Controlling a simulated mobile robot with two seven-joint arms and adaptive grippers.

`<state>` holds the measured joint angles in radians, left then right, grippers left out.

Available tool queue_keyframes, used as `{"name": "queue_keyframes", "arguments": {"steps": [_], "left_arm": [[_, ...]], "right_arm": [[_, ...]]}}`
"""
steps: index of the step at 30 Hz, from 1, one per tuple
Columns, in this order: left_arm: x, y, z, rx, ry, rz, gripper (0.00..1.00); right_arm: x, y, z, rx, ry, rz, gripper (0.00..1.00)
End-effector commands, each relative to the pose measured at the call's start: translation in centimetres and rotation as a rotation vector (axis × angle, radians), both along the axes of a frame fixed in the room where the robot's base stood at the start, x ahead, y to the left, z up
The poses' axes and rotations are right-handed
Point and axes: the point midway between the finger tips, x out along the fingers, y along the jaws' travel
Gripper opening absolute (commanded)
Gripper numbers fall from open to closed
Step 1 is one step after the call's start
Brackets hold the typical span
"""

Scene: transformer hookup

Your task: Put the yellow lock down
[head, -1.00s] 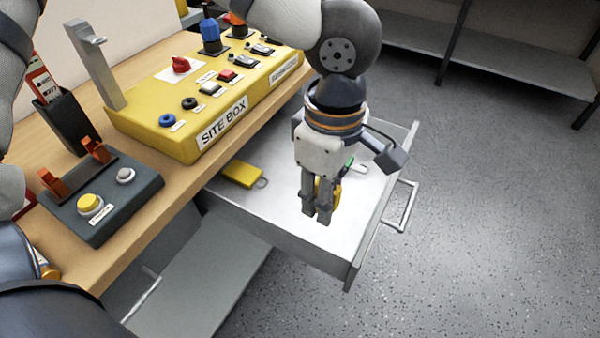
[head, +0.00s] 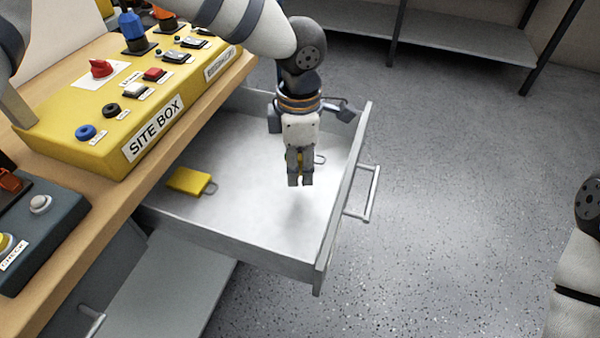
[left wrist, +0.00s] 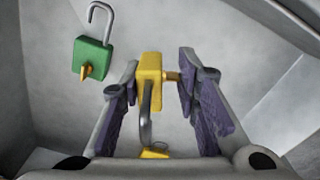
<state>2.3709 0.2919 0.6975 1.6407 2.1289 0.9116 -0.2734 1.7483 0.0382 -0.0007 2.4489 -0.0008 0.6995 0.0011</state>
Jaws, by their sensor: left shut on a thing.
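My left gripper (head: 301,182) points down into the open drawer (head: 240,250) and is shut on the yellow lock (left wrist: 149,78). In the left wrist view, the lock sits between the fingertips, with a brass key-like piece toward the right finger and its grey shackle toward the camera. In the head view the lock is mostly hidden behind the fingers. A green lock (left wrist: 91,56) with an open shackle and a brass key lies to the left in the left wrist view. My right gripper is not in view.
A yellow block with a wire loop (head: 188,181) lies in the drawer's left part. The yellow site box (head: 100,130) stands on the wooden bench above. The drawer floor between the block and the gripper is clear. The drawer handle (head: 372,195) sticks out to the right.

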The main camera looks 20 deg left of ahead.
Motion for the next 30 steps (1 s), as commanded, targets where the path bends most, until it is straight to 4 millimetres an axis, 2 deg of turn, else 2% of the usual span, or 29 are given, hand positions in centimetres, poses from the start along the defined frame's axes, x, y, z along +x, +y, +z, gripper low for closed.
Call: {"name": "queue_keyframes", "arguments": {"steps": [1, 4, 15, 16, 18, 26, 30], "left_arm": [[0.0, 0.0, -1.2, 0.002, 0.006, -0.001, 0.00], [0.0, 0.0, -3.0, 0.003, 0.004, -0.002, 0.00], [0.0, 0.0, -3.5, 0.001, 0.001, -0.001, 0.00], [0.0, 0.0, -3.5, 0.001, 0.000, -0.001, 0.34], [0.0, 0.0, -3.5, 0.001, 0.000, -0.001, 0.49], [0.0, 0.0, -3.5, 0.001, 0.000, -0.001, 0.49], [0.1, 0.0, -2.0, -0.001, -0.004, 0.001, 0.49]], "right_arm": [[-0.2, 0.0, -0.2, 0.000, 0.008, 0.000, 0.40], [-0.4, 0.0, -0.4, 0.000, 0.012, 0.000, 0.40], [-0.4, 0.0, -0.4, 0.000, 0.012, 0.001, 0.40], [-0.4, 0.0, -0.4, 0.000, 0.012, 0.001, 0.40], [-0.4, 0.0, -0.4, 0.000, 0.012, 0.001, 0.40], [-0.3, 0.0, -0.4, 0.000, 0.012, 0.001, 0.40], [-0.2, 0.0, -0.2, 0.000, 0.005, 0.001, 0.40]]}}
